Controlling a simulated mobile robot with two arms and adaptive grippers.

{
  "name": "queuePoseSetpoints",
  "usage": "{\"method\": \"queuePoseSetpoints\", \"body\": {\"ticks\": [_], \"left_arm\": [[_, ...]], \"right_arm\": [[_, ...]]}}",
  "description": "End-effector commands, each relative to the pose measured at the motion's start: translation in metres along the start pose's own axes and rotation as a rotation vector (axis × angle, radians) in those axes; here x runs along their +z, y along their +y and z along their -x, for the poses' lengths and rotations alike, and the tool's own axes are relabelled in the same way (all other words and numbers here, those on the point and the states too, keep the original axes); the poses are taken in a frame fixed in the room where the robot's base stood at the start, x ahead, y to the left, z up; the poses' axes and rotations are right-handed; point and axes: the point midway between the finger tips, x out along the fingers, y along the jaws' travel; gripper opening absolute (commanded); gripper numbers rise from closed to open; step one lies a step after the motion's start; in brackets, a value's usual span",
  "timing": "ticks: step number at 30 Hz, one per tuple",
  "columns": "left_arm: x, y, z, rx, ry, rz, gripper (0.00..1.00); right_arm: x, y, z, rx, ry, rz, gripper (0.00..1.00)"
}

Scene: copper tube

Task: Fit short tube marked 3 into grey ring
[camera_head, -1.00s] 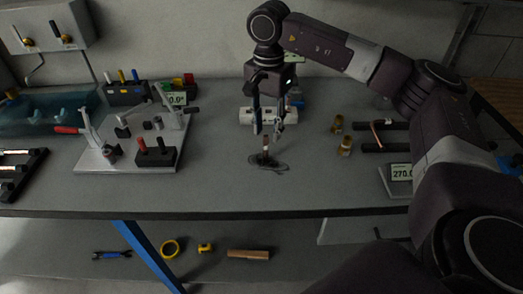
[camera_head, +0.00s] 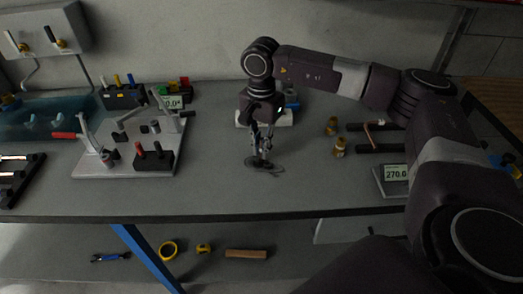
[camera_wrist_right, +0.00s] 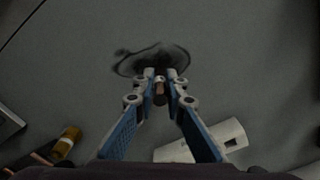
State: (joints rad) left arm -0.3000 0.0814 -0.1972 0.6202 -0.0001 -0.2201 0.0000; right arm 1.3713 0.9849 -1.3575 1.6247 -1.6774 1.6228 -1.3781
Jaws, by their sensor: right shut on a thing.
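My right gripper (camera_head: 263,149) points down at the middle of the bench. In the right wrist view its fingertips (camera_wrist_right: 160,76) are shut on a short copper-brown tube (camera_wrist_right: 160,97). The tube is mostly hidden by the fingers in the head view, and no mark on it is legible. It is over a dark tangled patch (camera_wrist_right: 183,57) on the bench; whether it touches the bench I cannot tell. Small grey round pieces (camera_head: 155,127) are on a metal fixture plate (camera_head: 104,165) at the left; I cannot tell which is the grey ring. My left gripper is not in view.
Behind my gripper lies a white block (camera_head: 284,119). Brass fittings (camera_head: 340,146) stand to its right, with a display reading about 270 (camera_head: 396,172) further right. A red-and-black holder (camera_head: 154,159) sits on the fixture plate. The bench between plate and gripper is clear.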

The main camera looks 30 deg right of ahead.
Motion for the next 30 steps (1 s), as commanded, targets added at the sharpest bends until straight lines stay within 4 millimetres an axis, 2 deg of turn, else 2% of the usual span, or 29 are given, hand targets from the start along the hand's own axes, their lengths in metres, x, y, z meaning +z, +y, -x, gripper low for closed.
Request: {"method": "queuePoseSetpoints", "body": {"ticks": [11,17,23,30], "left_arm": [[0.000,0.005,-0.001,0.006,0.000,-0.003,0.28],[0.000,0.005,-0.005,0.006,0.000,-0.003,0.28],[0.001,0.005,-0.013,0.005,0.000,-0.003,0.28],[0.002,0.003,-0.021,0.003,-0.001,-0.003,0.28]], "right_arm": [[0.000,-0.001,0.003,-0.001,0.000,0.000,0.00],[0.000,-0.001,0.020,-0.004,0.002,0.000,0.00],[0.000,-0.002,0.065,-0.007,0.002,0.000,0.00],[0.000,-0.002,0.141,-0.007,0.002,0.000,0.00]]}}
